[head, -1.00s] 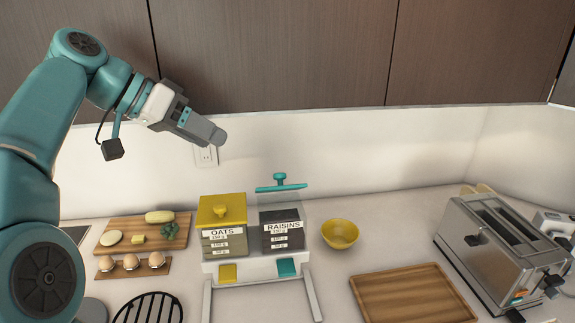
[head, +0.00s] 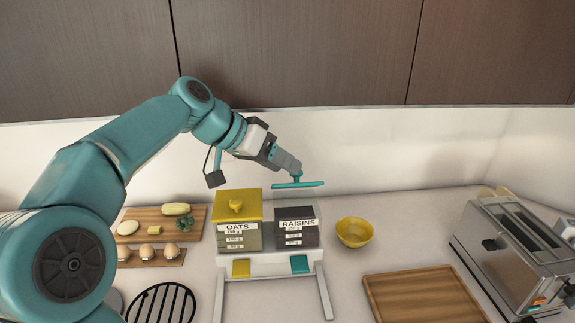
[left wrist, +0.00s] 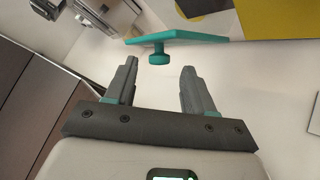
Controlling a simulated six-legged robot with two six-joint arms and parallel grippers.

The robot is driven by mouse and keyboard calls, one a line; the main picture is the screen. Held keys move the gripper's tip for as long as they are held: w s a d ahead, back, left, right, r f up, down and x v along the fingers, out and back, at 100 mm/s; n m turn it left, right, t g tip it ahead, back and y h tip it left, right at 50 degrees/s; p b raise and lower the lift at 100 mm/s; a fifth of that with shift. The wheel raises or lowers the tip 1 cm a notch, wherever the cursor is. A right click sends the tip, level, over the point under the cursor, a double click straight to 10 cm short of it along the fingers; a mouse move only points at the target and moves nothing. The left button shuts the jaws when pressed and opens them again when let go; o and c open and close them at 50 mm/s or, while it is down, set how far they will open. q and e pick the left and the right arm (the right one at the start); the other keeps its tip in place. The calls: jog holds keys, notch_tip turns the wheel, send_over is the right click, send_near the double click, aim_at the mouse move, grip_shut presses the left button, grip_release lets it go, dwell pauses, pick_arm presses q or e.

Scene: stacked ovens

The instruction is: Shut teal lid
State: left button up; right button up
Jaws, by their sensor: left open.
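The teal lid (head: 298,184) stands raised above the dark raisins container (head: 297,228), apart from its rim. In the left wrist view the lid (left wrist: 190,38) lies ahead of the fingers, and its knob (left wrist: 159,55) points toward the gap between them. My left gripper (head: 294,167) is just above the lid at its knob, which it partly hides in the head view. In the left wrist view the left gripper (left wrist: 158,85) is open and empty, with the knob just beyond its fingertips. My right gripper is not in view.
The oats container with its yellow lid (head: 238,203) stands directly left of the raisins. A yellow bowl (head: 354,232) sits close on the right. A wooden board (head: 425,296) and a toaster (head: 515,250) are further right. A food board (head: 190,222) lies left.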

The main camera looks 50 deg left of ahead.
pick_arm(q)
jog(key=shift+x, duration=0.9)
jog(key=shift+w+d+f, duration=0.1)
jog(key=shift+w+f, duration=0.1)
jog(key=shift+w, duration=0.05)
jog(key=shift+s, duration=0.1)
grip_shut()
jog(key=d+f+m+t+y+b, duration=0.1)
jog(key=b, duration=0.5)
jog(key=s+d+f+m+t+y+b, duration=0.1)
jog(key=f+b, duration=0.1)
jog(key=b, duration=0.4)
jog(key=s+d+f+m+t+y+b, duration=0.1)
jog(key=b, duration=0.5)
jog(key=shift+s+d+f+t, duration=0.1)
jog(key=shift+s+f+t, duration=0.15)
jog(key=shift+f+t, duration=0.15)
jog(key=shift+s+d+f+m+t+y+b, duration=0.15)
jog(key=shift+m+t+y+b, duration=0.15)
jog(key=shift+b, duration=0.8)
